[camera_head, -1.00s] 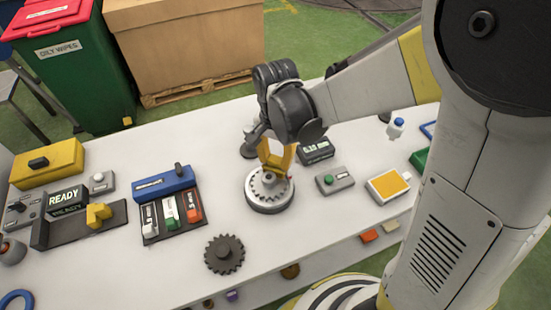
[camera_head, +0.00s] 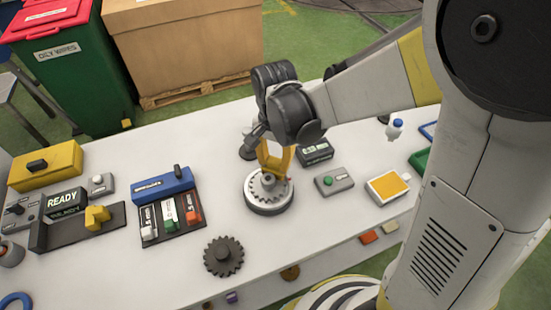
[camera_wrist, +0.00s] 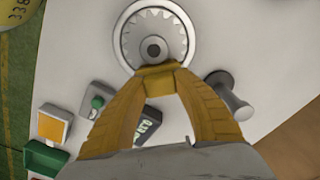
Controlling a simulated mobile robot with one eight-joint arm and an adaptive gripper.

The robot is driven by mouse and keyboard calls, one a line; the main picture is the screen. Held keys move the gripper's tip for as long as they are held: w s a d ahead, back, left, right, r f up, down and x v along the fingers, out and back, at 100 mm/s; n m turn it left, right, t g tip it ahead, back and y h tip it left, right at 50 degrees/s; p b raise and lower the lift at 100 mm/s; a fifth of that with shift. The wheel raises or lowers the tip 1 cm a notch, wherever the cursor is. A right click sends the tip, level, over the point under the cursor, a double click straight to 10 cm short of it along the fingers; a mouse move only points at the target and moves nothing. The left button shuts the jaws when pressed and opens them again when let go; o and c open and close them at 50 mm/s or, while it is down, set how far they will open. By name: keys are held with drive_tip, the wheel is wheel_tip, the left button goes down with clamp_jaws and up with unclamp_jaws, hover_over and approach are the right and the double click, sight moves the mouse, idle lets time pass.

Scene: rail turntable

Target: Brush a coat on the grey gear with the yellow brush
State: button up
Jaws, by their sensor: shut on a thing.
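The grey gear (camera_head: 256,184) lies on a round turntable (camera_head: 268,207) in the head view. In the wrist view the gear (camera_wrist: 135,32) is at top middle, with a dark central hub. My gripper (camera_head: 268,172) is above the gear's far side, with its yellow-orange fingers pointing down. In the wrist view my gripper (camera_wrist: 158,82) is shut on a small yellow block-like piece, likely the yellow brush (camera_wrist: 159,77), at the turntable's near rim. Its bristles are hidden, and I cannot tell whether it touches the gear.
A dark gear (camera_head: 223,257) lies in front of the turntable. A rack (camera_head: 173,230) with white, green and red handled pieces stands left. A READY display (camera_head: 66,203) is at far left. A green-button box (camera_head: 333,182) and a yellow-topped pad (camera_head: 388,187) are right.

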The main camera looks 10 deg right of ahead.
sight(276, 158)
drive_tip(key=shift+w, duration=0.1)
idle(0.3)
drive_tip(key=shift+w+d, duration=0.25)
drive_tip(key=shift+w, duration=0.05)
drive_tip(key=shift+r+p, duration=2.6)
drive_tip(key=shift+r, duration=0.95)
